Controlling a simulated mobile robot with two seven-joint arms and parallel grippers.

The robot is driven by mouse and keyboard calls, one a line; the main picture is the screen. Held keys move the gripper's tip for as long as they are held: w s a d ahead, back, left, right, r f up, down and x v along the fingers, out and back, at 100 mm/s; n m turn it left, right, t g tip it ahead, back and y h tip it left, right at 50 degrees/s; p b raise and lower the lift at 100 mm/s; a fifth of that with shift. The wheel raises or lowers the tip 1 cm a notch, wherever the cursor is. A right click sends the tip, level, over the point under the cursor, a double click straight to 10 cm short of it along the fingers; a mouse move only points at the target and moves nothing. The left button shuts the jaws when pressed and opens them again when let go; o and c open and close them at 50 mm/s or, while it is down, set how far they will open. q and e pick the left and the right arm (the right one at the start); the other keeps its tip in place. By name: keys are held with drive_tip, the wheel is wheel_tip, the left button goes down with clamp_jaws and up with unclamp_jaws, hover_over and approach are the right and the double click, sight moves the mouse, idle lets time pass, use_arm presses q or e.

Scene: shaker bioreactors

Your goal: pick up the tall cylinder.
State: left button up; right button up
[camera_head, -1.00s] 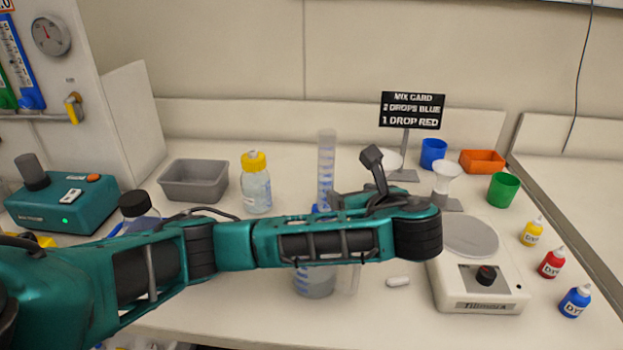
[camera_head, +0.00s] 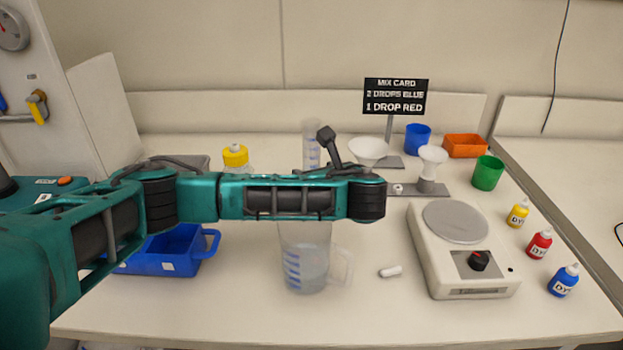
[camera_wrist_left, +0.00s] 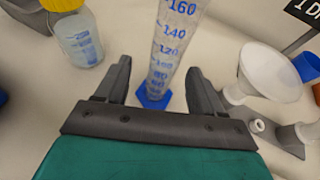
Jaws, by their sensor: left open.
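The tall cylinder (camera_head: 312,152) is clear with blue graduation marks and stands upright at the back of the bench. Its lower part is hidden behind my left arm in the head view. In the left wrist view the cylinder (camera_wrist_left: 172,42) shows its blue foot beyond and between the two fingers. My left gripper (camera_wrist_left: 160,78) is open and empty, with a finger on each side of the cylinder's line and no visible contact. In the head view only a dark finger of this gripper (camera_head: 328,143) shows, just right of the cylinder. My right gripper is not in view.
A yellow-capped bottle (camera_wrist_left: 78,38) stands left of the cylinder, and a white funnel (camera_wrist_left: 270,72) on a stand is close on the right.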

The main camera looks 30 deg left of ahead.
sight(309, 168)
use_arm(q)
drive_tip(key=shift+x, duration=3.25)
drive_tip(key=shift+w+d+f, duration=0.1)
drive_tip(key=shift+d+f, duration=0.05)
drive_tip(key=shift+d, duration=0.05)
drive_tip(key=shift+c, duration=0.5)
drive_tip(key=c, duration=1)
wheel_tip(309, 168, up, 20)
drive_tip(key=shift+r, duration=0.1)
drive_tip(key=shift+d, duration=0.15)
